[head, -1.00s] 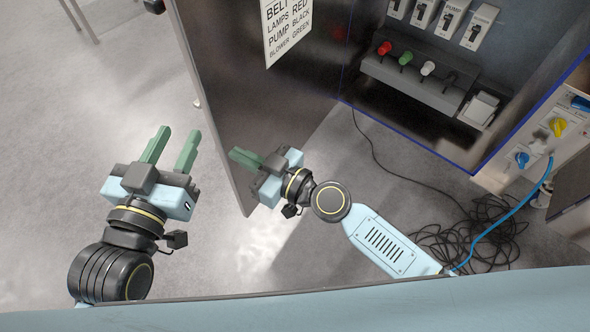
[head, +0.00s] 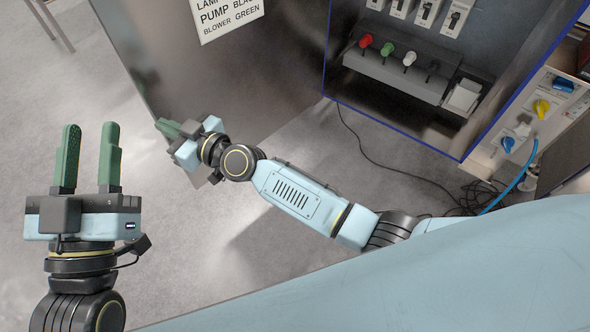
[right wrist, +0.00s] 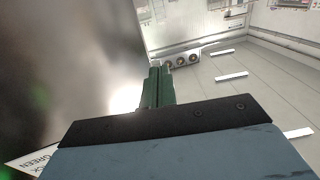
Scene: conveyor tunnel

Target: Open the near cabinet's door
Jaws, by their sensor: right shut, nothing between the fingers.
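The near cabinet's door (head: 275,65) is a dark metal panel with a printed sign (head: 228,12) on its inner face. It stands open, swung out to the left of the cabinet (head: 400,68). My right gripper (head: 167,128) is shut and empty at the door's inner face, close to its free edge; whether it touches is unclear. In the right wrist view the shut fingers (right wrist: 158,85) point along the door (right wrist: 70,70), which fills the left side. My left gripper (head: 88,155) is open and empty, left of the door, over bare floor. The door's handle is not visible.
Inside the cabinet are red, green and white knobs on a grey ledge (head: 395,72). Black cables (head: 475,198) and a blue hose (head: 510,188) lie at the right. A panel with blue and yellow switches (head: 541,108) stands at the far right. Floor left of the door is clear.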

